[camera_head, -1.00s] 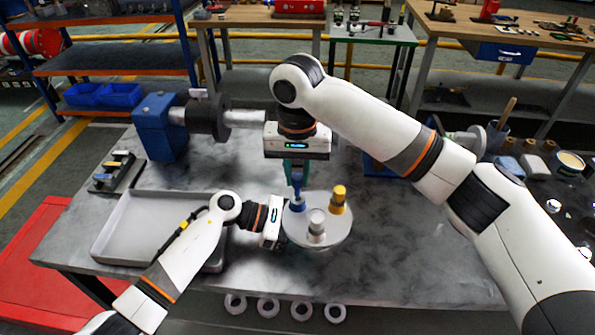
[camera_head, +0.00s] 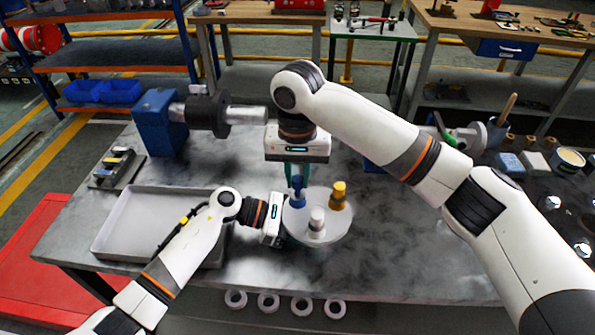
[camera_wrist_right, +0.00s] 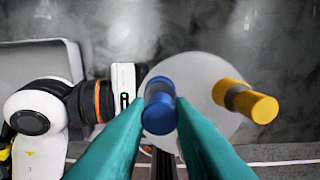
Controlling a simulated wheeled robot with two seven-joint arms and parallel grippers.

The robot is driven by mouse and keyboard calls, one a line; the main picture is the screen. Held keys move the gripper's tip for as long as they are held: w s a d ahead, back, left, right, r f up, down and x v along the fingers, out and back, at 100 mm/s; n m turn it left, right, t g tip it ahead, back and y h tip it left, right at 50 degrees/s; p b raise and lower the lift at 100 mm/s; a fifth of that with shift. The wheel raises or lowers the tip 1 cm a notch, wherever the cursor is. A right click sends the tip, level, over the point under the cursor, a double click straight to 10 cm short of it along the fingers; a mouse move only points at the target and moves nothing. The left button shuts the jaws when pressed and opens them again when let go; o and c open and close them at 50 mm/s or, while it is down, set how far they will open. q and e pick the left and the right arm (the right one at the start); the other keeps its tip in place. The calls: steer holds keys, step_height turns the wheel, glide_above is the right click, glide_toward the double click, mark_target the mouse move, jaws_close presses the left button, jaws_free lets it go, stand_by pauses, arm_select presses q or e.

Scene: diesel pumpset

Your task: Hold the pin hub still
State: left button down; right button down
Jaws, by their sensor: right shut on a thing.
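The pin hub (camera_head: 325,236) is a round grey disc standing on the table, with a blue, a yellow and a pale grey pin. My left gripper (camera_head: 284,238) is at the disc's left edge; its fingers are mostly hidden, so I cannot tell whether they grip it. My right gripper (camera_head: 296,178) points down over the blue pin position, shut on a blue cylinder (camera_head: 297,185). In the right wrist view the blue cylinder (camera_wrist_right: 160,108) sits between the teal fingertips, over the disc's left part. I cannot tell whether it touches what is below. The yellow pin (camera_head: 338,195) stands to its right.
An empty grey tray (camera_head: 115,222) lies left of the hub. A blue machine with a dark round flange (camera_head: 207,115) stands behind it. Several pale rings (camera_head: 268,302) show below the table's front edge. The table right of the hub is clear.

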mark_target(297, 178)
steer(key=shift+f, duration=0.7)
steer(key=c, duration=1.2)
jaws_free()
step_height(297, 178, up, 12)
arm_select(q)
steer(key=shift+c, duration=2.3)
jaws_free()
steer(key=shift+a, duration=0.1)
